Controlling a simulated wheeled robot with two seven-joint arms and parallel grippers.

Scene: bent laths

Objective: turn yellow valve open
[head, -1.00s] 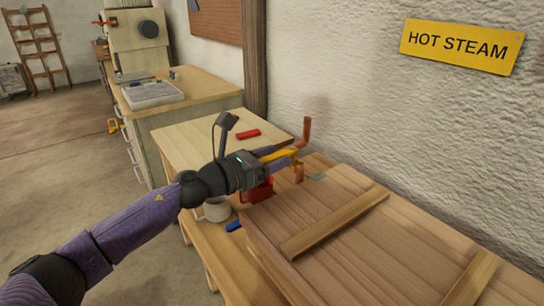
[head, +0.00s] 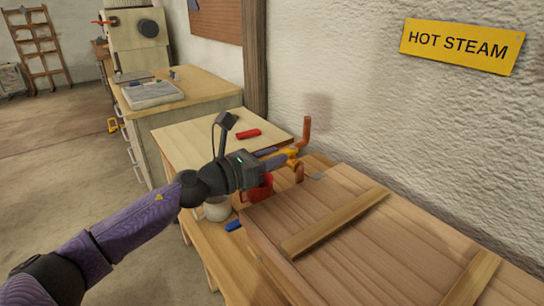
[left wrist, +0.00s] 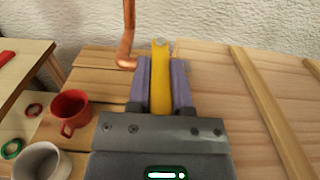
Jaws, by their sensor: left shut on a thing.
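The yellow valve (head: 291,152) sits on the copper pipe at the far end of the bench, near the wall. Its lever also shows in the left wrist view (left wrist: 161,85), as a long yellow bar pointing away from my gripper. My left gripper (head: 284,156) is shut on this lever, with one purple finger on each side of it (left wrist: 161,78). In the head view the fingers hide most of the lever. The copper pipe (head: 307,130) rises just beyond the valve. My right gripper is in neither view.
A wooden panel with battens (head: 335,210) lies right of the gripper. A red mug (left wrist: 70,108) and a pale mug (left wrist: 40,160) stand to the left, below my wrist. A red block (head: 248,134) lies on the table behind. A "HOT STEAM" sign (head: 462,47) hangs on the wall.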

